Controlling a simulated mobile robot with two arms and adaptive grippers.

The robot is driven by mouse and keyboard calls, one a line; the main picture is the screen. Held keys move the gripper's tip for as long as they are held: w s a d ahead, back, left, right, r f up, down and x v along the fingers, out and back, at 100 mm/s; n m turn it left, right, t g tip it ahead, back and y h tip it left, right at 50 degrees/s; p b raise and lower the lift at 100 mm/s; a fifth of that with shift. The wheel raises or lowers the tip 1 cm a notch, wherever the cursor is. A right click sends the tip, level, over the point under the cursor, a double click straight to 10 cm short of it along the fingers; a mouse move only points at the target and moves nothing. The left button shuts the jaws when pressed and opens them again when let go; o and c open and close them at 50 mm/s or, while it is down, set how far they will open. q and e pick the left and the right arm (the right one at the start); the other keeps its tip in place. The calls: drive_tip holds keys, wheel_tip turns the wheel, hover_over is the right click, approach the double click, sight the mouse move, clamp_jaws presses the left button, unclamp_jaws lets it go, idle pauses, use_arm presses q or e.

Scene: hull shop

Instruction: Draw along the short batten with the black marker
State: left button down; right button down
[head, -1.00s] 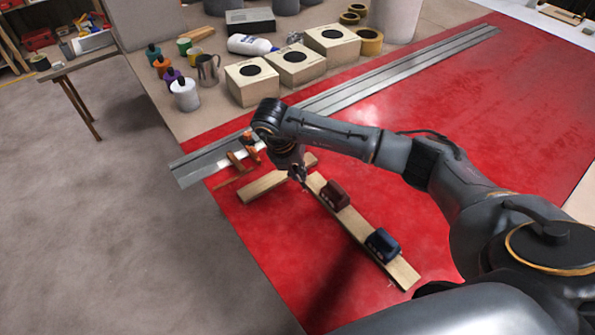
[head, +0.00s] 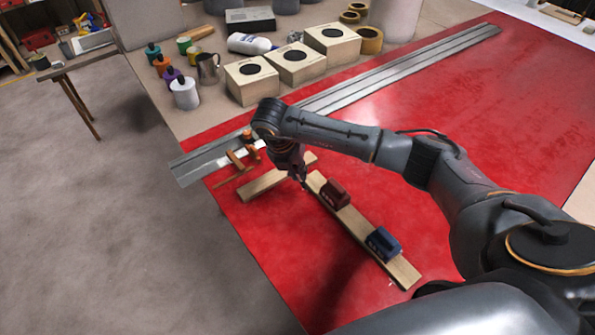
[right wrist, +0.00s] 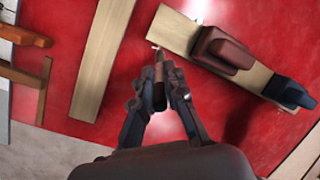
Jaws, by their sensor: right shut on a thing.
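My left gripper is out of view.
The red surface (head: 470,130) is mostly clear to the right. A long metal straightedge (head: 400,65) crosses behind. Wooden tools (head: 238,160) lie left of the plain batten.

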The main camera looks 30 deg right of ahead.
drive_tip(key=shift+s, duration=0.15)
drive_tip(key=shift+s+d+p, duration=0.1)
drive_tip(key=shift+s+p, duration=0.3)
drive_tip(key=shift+s, duration=0.25)
drive_tip(key=shift+s, duration=0.15)
drive_tip(key=shift+s+d+p, duration=0.1)
drive_tip(key=shift+s+p, duration=0.2)
drive_tip(key=shift+s, duration=0.35)
drive_tip(key=shift+s, duration=0.15)
drive_tip(key=shift+s+d+p, duration=0.15)
drive_tip(key=shift+s+p, duration=0.25)
drive_tip(key=shift+s, duration=0.2)
drive_tip(key=shift+s, duration=0.2)
drive_tip(key=shift+s, duration=0.5)
drive_tip(key=shift+s+d, duration=0.1)
